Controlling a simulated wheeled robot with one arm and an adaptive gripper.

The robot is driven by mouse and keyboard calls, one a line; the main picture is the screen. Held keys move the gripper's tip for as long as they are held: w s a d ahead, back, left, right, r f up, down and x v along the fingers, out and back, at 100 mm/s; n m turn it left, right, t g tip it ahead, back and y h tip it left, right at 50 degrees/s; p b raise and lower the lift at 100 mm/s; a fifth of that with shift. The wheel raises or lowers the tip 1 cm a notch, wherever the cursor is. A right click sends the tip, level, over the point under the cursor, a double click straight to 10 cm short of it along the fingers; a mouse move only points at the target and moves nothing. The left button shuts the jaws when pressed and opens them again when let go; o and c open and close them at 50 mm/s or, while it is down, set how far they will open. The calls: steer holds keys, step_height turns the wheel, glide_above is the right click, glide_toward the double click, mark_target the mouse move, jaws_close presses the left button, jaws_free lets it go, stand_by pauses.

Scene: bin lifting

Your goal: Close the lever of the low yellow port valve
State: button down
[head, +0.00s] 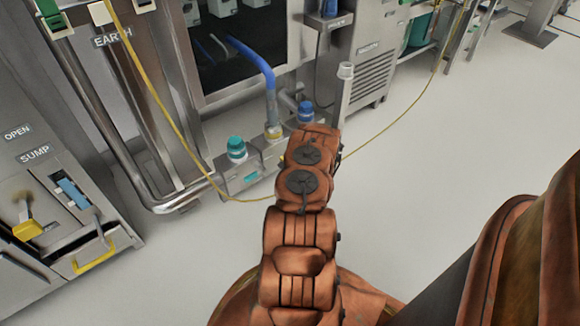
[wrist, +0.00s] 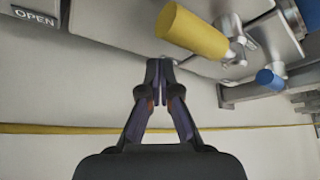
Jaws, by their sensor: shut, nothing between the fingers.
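A thick yellow lever grip (wrist: 192,32) shows in the wrist view at the upper middle, joined to a silver metal valve fitting (wrist: 232,38) on its right. My gripper (wrist: 160,72) has its fingertips together, with nothing between them. In the picture the tips lie just below and left of the yellow grip; I cannot tell whether they touch it. In the head view my orange arm reaches toward the low port block (head: 240,175) and hides the gripper.
A yellow cable (wrist: 60,128) runs across behind my gripper. A blue grip (wrist: 268,78) is at the right. An OPEN label (wrist: 35,16) is at upper left. In the head view the SUMP cabinet (head: 40,160) stands left, and open floor (head: 450,130) lies right.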

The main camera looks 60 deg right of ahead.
steer(key=s+a+r+p, duration=0.3)
steer(key=s, duration=0.5)
steer(key=shift+s+r, duration=0.3)
steer(key=shift+s, duration=0.1)
